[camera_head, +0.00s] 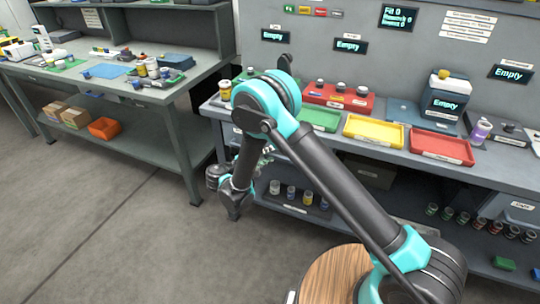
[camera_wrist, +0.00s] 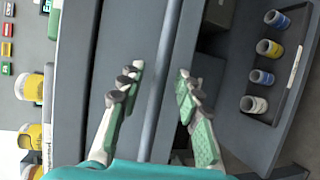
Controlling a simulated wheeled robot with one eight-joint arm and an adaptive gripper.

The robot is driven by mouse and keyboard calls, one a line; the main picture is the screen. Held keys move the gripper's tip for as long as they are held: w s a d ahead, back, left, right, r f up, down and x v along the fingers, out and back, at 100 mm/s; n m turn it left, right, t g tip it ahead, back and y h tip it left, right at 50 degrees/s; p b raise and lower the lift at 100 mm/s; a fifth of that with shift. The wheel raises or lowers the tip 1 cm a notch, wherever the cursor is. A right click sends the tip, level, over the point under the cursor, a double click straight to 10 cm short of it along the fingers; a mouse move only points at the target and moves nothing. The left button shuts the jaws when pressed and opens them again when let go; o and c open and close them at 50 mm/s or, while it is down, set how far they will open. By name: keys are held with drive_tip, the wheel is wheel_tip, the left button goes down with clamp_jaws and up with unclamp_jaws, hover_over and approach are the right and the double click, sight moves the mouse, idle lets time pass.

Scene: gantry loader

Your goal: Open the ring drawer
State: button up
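In the wrist view my gripper (camera_wrist: 158,78) is open, with its grey-green fingers apart. A long grey bar (camera_wrist: 160,70) runs between the fingers, with no visible contact. It lies along the front of the grey workbench; I cannot tell whether it is the ring drawer's handle or a bench rail. No label reading ring drawer is legible. In the head view my forearm hangs in front of the bench's left part and hides much of the front there.
Red (camera_head: 442,147), yellow (camera_head: 374,131) and green trays stand on the bench. A tray of small jars (camera_wrist: 262,77) lies on the shelf below. A labelled grey box (camera_head: 515,207) sits at the lower right. Another bench (camera_head: 165,97) stands at the left, with clear floor in front.

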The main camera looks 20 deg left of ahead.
drive_tip(key=shift+w+d+f, duration=0.1)
drive_tip(key=shift+w+d, duration=0.2)
drive_tip(key=shift+w, duration=0.25)
clamp_jaws()
